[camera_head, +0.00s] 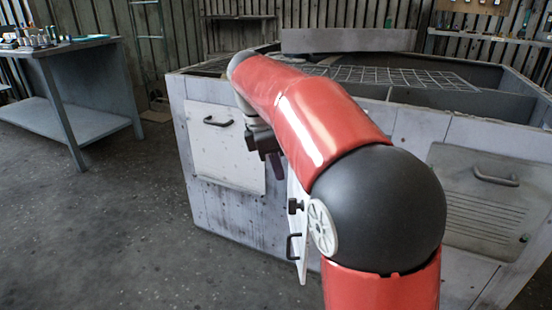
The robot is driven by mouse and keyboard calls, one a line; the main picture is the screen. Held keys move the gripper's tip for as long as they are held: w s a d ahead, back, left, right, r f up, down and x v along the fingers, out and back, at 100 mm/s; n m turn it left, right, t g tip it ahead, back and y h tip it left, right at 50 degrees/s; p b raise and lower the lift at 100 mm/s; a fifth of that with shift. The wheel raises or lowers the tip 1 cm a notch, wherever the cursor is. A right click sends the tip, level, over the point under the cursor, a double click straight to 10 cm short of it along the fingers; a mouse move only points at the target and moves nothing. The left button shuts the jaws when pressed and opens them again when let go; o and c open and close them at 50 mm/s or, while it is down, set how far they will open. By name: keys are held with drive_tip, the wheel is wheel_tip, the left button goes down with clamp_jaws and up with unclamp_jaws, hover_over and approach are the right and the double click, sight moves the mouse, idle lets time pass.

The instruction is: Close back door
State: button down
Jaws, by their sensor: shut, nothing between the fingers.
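The blower housing (268,205) is a large pale metal box with an open top. A narrow white door (300,245) with a black handle stands swung out from its front, seen almost edge-on and partly hidden by my arm. A square white door (225,150) with a black handle lies flat against the housing's left part. I cannot tell which door the task calls the back door. My gripper (276,170) is shut and empty, pointing down between these two doors. My arm partly covers it, and I cannot tell whether it touches the housing.
A louvred grey panel (480,205) with a handle is on the housing's right side. Wire mesh (395,77) lies across the open top. A workbench (62,47) with small items stands at the left. The concrete floor (120,220) at the front left is clear.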

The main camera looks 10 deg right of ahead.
drive_tip(key=d+f, duration=0.4)
drive_tip(key=d, duration=0.1)
drive_tip(key=shift+s+f+b, duration=0.15)
drive_tip(key=shift+s+b, duration=0.1)
drive_tip(key=shift+b, duration=0.15)
drive_tip(key=shift+d, duration=0.15)
